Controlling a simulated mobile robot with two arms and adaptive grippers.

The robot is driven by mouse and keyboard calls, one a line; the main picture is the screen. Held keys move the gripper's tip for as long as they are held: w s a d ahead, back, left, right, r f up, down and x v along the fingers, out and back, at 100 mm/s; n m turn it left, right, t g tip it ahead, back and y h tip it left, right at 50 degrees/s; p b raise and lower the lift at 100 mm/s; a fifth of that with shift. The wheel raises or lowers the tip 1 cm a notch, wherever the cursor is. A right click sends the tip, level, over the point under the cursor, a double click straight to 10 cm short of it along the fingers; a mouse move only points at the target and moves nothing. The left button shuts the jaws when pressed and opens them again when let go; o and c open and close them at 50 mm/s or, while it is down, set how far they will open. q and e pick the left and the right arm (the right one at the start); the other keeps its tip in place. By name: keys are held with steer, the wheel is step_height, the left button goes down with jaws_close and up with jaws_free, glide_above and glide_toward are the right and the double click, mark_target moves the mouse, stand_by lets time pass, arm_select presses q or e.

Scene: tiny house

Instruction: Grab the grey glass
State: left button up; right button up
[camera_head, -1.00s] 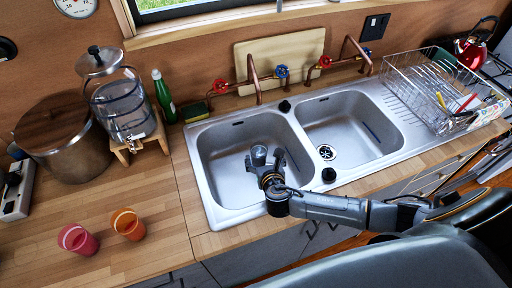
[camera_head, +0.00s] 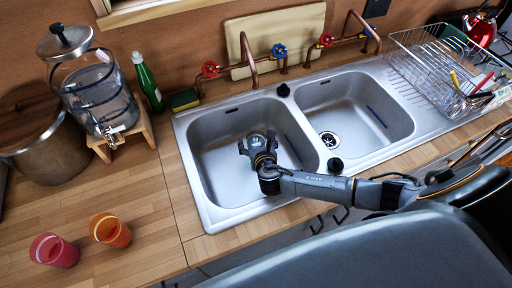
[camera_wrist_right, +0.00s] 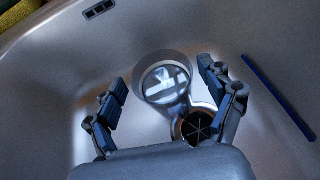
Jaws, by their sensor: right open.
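The grey glass (camera_wrist_right: 165,82) is in the left sink basin (camera_head: 212,150). In the right wrist view I look down at its round rim, with the drain (camera_wrist_right: 197,126) beside it. My right gripper (camera_head: 257,143) reaches down into that basin over the glass, which it mostly hides in the head view. In the wrist view the two open fingers of the right gripper (camera_wrist_right: 166,92) stand on either side of the glass, with gaps on both sides. My left gripper is not in view.
The right basin (camera_head: 355,105) is empty. A dish rack (camera_head: 445,70) stands at the right. Copper taps (camera_head: 250,60) rise behind the sink. Red (camera_head: 55,250) and orange (camera_head: 111,231) cups stand on the left counter, with a water dispenser (camera_head: 95,90) and green bottle (camera_head: 147,82) behind.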

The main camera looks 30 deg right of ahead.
mark_target(255, 134)
steer(key=x, duration=0.5)
steer(key=shift+d+r, duration=0.1)
steer(key=shift+r, duration=0.1)
steer(key=c, duration=1.6)
steer(key=shift+c, duration=0.6)
